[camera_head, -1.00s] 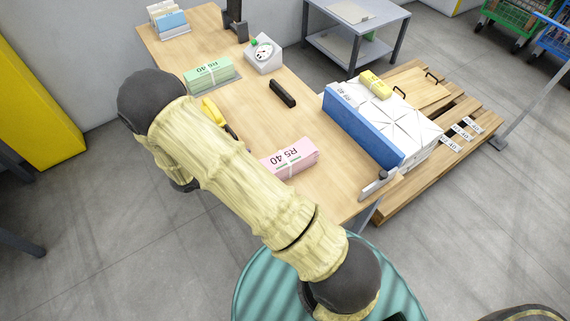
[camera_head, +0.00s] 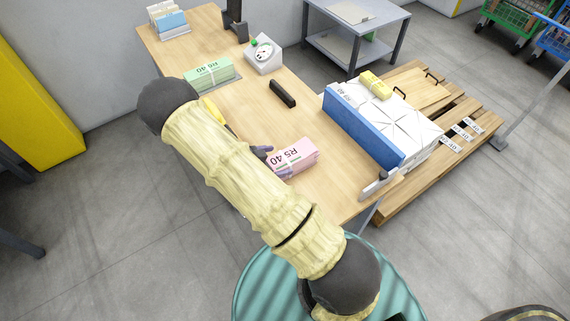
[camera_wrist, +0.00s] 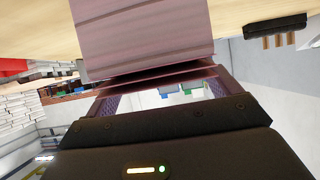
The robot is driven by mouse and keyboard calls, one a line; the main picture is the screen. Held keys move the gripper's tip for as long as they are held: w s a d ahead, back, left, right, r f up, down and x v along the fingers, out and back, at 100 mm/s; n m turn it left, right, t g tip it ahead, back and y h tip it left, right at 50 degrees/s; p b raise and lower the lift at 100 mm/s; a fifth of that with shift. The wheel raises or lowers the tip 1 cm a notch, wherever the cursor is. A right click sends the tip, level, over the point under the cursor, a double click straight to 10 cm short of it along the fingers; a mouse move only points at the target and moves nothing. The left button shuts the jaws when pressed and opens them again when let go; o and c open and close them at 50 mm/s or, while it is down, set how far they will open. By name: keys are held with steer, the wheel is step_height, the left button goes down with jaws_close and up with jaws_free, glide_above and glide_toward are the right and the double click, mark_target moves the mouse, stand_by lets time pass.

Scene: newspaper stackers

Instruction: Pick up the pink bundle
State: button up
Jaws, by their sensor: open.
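The pink bundle (camera_head: 294,156), marked "RS 40" with a pale band, lies on the wooden table near its front edge. In the wrist view the bundle (camera_wrist: 142,38) fills the upper middle, close in front of the jaws. My gripper (camera_head: 267,160) is at the bundle's left end, partly hidden behind my arm. Its jaws are open, with one finger toward each side of the bundle in the wrist view. I cannot tell whether either finger touches it.
A green bundle (camera_head: 209,74) and a yellow object (camera_head: 214,111) lie farther back on the table (camera_head: 325,146). A black block (camera_head: 282,93) lies mid-table. A blue panel (camera_head: 362,126) beside a white stack (camera_head: 391,117) stands right of the bundle. A white button box (camera_head: 263,57) stands behind.

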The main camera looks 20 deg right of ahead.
mark_target(285, 158)
steer(key=x, duration=0.4)
steer(key=shift+d, duration=0.15)
steer(key=c, duration=1.9)
steer(key=shift+r, duration=0.15)
step_height(285, 158, up, 10)
steer(key=shift+f+p, duration=0.1)
steer(key=shift+p, duration=0.45)
